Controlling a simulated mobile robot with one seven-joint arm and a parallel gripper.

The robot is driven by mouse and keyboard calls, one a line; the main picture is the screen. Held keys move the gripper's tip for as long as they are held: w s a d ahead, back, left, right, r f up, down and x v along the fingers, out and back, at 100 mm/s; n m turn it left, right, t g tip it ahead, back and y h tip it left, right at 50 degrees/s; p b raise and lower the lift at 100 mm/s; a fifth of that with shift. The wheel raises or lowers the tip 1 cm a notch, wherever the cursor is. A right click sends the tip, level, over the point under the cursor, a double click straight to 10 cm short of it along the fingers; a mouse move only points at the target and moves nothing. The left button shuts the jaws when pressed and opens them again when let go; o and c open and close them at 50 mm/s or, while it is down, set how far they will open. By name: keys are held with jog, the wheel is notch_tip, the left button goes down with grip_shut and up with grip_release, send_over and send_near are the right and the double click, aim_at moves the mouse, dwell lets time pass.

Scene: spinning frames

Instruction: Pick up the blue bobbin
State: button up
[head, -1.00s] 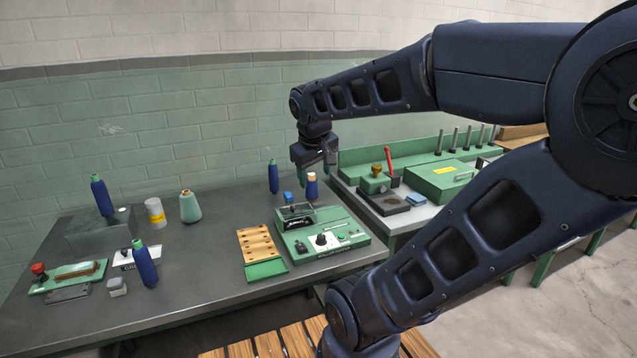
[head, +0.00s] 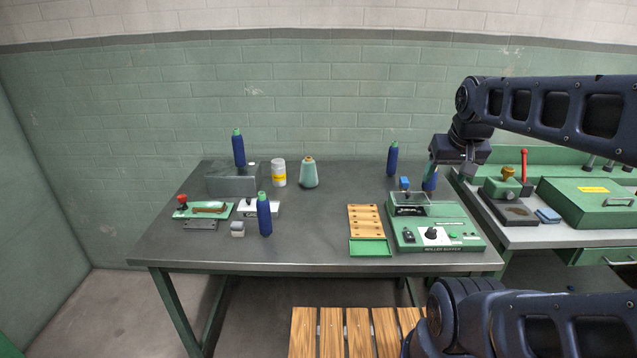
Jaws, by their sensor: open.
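Several blue bobbins stand upright on the dark worktable. One blue bobbin (head: 429,182) stands behind the green roller machine at the table's right, its top hidden by my gripper (head: 436,163). My gripper is open and points down at that top; I cannot tell whether the fingers are around it. A blue bobbin with a green tip (head: 392,160) stands at the back, left of my gripper. Another green-tipped blue bobbin (head: 238,151) is at the grey box, and another (head: 264,216) stands near the front.
The roller machine (head: 465,243) and a wooden rack with a green tray (head: 370,247) are at the table's right. A pale green cone (head: 309,174) and a white-yellow container (head: 279,173) stand at the back. The table's middle is clear. A side bench (head: 540,236) holds a green case (head: 590,203).

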notch_tip(320, 180, up, 5)
jog(key=w+a+n+t+h, duration=0.3)
jog(key=w+a+n+h, duration=0.5)
jog(key=w+a+n, duration=0.95)
jog(key=s+a+n+t+y, duration=0.1)
jog(key=s+a+n+t, duration=0.3)
jog(key=a, duration=0.7)
jog(key=s+a+n+t+y, duration=0.1)
jog(key=s+a+n+t, duration=0.15)
jog(key=a+n, duration=0.65)
jog(key=s+a+n+t+y, duration=0.2)
jog(key=a+n+t, duration=0.1)
jog(key=a, duration=1)
send_near(260, 220)
jog(key=x, duration=0.2)
jog(key=shift+w+r, duration=0.25)
jog(key=shift+w, duration=0.2)
jog(key=shift+f, duration=0.25)
jog(key=shift+w, duration=0.25)
jog(key=x, duration=0.5)
jog(key=shift+d, duration=0.15)
jog(key=shift+d+x, duration=0.15)
jog(key=shift+x, duration=1.15)
jog(key=shift+d+x, duration=0.2)
jog(key=shift+x, duration=1.1)
jog(key=c, duration=1.1)
